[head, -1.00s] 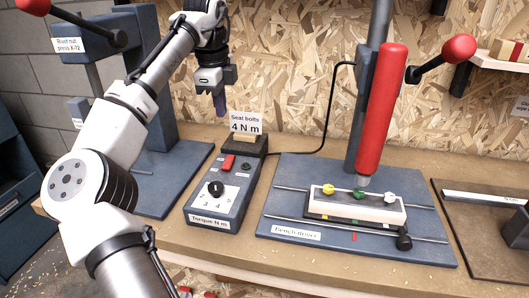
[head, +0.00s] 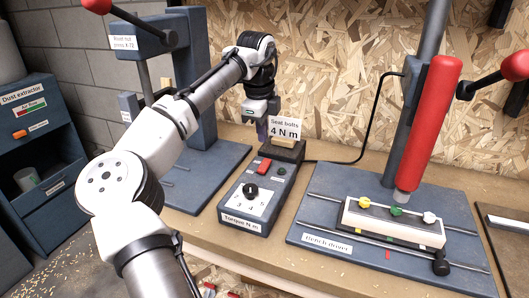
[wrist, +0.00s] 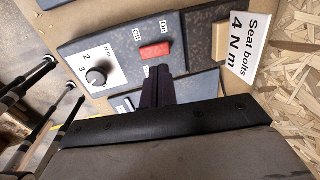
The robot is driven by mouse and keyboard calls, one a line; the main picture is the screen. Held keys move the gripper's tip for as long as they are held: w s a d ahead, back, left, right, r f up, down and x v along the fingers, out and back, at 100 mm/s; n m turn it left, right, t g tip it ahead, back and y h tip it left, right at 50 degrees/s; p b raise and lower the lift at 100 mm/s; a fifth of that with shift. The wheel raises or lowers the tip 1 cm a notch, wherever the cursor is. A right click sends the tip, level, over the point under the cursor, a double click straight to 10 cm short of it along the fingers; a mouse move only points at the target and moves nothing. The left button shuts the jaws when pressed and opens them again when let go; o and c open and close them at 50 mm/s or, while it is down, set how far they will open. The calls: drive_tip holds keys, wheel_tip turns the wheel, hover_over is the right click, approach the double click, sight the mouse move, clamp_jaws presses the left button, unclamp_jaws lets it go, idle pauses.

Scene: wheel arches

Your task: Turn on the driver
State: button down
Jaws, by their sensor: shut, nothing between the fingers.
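The bench driver is a red upright tool (head: 424,125) on a blue base plate. Its blue control box (head: 255,194) has a black torque knob (head: 250,190), a red rocker switch (head: 264,166) and a small dark round lamp (head: 279,172) that looks unlit. In the wrist view the fingertips (wrist: 158,72) appear close to the switch; contact is unclear.
A "Seat bolts 4 N m" card (head: 285,128) stands right behind the box, close to my gripper. A black cable runs from there to the driver. A white fixture (head: 393,222) with coloured pieces sits under the driver. A rivet nut press (head: 185,70) stands left.

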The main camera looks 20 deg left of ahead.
sight(264, 165)
drive_tip(key=f, duration=0.4)
drive_tip(key=w+f+p, duration=0.1)
drive_tip(key=f, duration=0.2)
drive_tip(key=shift+w+f, duration=0.1)
drive_tip(key=shift+w+d+f+p, duration=0.1)
drive_tip(key=shift+w+d+p, duration=0.05)
drive_tip(key=shift+p, duration=0.75)
drive_tip(key=shift+f, duration=0.2)
drive_tip(key=shift+s+f, duration=0.1)
drive_tip(key=shift+s, duration=0.75)
